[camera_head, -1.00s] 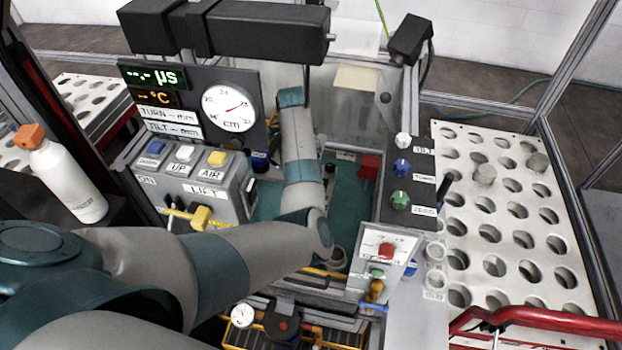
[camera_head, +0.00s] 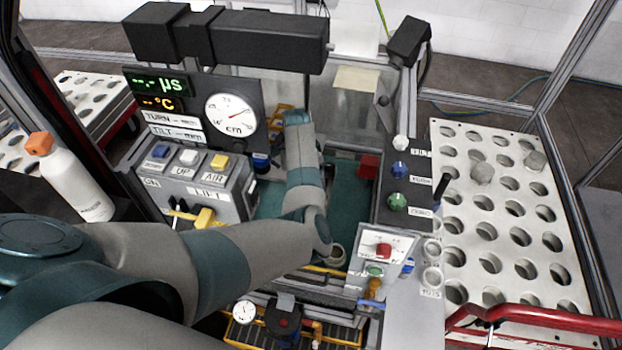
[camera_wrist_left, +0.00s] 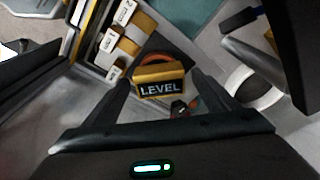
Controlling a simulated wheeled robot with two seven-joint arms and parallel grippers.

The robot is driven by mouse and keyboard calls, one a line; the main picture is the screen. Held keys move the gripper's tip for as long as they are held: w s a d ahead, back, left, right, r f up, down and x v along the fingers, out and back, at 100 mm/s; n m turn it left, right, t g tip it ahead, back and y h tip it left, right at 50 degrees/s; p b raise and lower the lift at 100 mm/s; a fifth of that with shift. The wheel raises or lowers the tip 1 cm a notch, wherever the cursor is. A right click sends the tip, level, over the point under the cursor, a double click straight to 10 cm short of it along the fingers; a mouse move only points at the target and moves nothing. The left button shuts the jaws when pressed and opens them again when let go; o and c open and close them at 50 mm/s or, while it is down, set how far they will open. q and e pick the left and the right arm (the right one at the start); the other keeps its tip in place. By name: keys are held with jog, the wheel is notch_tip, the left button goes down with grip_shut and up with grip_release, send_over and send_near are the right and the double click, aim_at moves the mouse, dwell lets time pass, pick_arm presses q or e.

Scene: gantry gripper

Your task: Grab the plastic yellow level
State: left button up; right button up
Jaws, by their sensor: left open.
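The yellow level (camera_wrist_left: 160,88) is a small block with a black face reading "LEVEL" and an orange-brown curved part behind it, in the left wrist view. My left gripper (camera_wrist_left: 160,78) is open, with one finger on each side of the level. A gap shows on both sides, and I cannot tell how far the level is in depth. In the head view my left arm reaches into the machine, and its own links hide the gripper. I cannot make out the level there. My right gripper is not in view.
Yellow labelled blocks (camera_wrist_left: 125,45) stand left of the level, and a white ring (camera_wrist_left: 255,88) lies to the right. The lift panel (camera_head: 195,180), gauge (camera_head: 231,114) and knob panel (camera_head: 400,185) flank my arm. A white bottle (camera_head: 72,180) stands at left, a perforated rack (camera_head: 510,215) at right.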

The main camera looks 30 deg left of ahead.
pick_arm(q)
jog(key=shift+c, duration=1.2)
jog(key=c, duration=1)
jog(key=shift+r, duration=0.1)
